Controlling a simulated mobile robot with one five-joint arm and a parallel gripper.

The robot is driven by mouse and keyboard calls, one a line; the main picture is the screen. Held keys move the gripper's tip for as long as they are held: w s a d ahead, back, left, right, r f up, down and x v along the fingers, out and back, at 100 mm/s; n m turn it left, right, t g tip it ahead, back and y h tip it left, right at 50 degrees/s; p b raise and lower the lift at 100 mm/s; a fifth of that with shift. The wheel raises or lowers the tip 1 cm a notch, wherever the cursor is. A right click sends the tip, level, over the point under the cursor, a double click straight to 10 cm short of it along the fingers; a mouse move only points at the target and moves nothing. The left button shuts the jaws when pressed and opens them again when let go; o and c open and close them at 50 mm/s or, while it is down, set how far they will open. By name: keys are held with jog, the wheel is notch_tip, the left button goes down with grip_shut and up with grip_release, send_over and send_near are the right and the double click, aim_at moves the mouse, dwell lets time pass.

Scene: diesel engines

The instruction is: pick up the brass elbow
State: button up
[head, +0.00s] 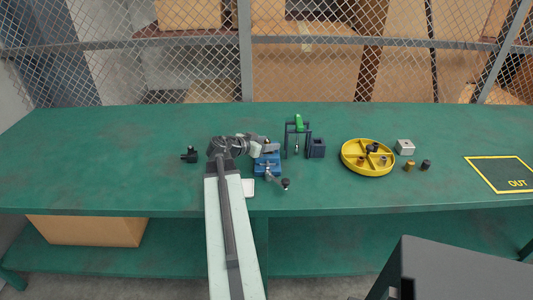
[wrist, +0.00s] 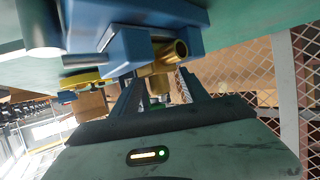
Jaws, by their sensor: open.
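The brass elbow (wrist: 168,58) shows in the wrist view beside the blue jaws of a vise, with one open tube end facing up and right. Its lower part lies between the fingers of my gripper (wrist: 160,92). The fingers are apart, and I cannot tell whether either one touches the elbow. In the head view my gripper (head: 258,147) is at the back edge of the blue vise (head: 267,165), and the elbow is hidden there by the gripper. The vise also shows in the wrist view (wrist: 127,50).
A green-handled clamp (head: 298,124) and a dark blue block (head: 317,148) stand right of the vise. Farther right are a yellow divided tray (head: 366,171), a grey block (head: 405,147) and small fittings (head: 410,165). A black fitting (head: 189,156) lies left. A mesh fence (head: 180,70) stands behind.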

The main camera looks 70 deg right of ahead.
grip_shut()
dwell(0.3)
notch_tip(320, 180, up, 10)
jog(key=p, duration=1)
jog(key=shift+r, duration=0.15)
